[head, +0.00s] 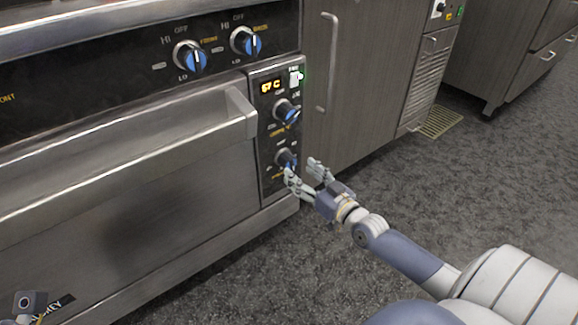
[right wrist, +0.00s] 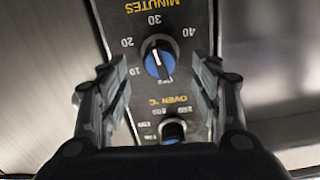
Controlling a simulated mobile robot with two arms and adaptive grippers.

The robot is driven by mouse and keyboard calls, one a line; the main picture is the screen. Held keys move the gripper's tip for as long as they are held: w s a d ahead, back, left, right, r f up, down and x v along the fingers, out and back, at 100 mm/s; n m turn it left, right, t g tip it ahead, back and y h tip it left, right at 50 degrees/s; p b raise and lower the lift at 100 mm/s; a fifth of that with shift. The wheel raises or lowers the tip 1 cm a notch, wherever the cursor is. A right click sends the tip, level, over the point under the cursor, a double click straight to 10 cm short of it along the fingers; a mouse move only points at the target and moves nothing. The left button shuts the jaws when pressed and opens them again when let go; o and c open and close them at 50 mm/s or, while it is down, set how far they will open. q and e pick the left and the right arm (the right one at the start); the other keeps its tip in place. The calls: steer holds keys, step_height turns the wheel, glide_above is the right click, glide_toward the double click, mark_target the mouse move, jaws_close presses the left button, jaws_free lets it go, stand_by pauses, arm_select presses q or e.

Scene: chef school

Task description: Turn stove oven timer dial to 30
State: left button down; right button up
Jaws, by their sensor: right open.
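The timer dial is the lower knob (head: 285,159) on the oven's black control panel. In the right wrist view it is a black knob with a blue face (right wrist: 157,60), ringed by the marks 10, 20, 30, 40 and OFF, with MINUTES printed beyond. A white line crosses the knob roughly towards OFF and 30; I cannot tell which end points. My right gripper (head: 306,170) is open at this dial, its fingers (right wrist: 160,92) apart on both sides of the knob; contact is unclear. Part of my left gripper (head: 30,303) shows at the bottom left; its fingers are not clear.
The oven temperature dial (head: 286,111) sits above the timer dial, beneath a lit display (head: 271,87) and a switch (head: 295,78). The oven door handle (head: 140,160) juts out left of the panel. Grey floor (head: 480,180) is open to the right.

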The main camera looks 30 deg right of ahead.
mark_target(293, 166)
steer(key=shift+w+a+b, duration=0.15)
steer(key=shift+w+b, duration=0.35)
steer(key=shift+w, duration=1.1)
steer(key=shift+w+a+b, duration=0.1)
steer(key=shift+w+b, duration=0.35)
steer(key=shift+w, duration=1.1)
steer(key=shift+c, duration=0.5)
steer(key=c, duration=1)
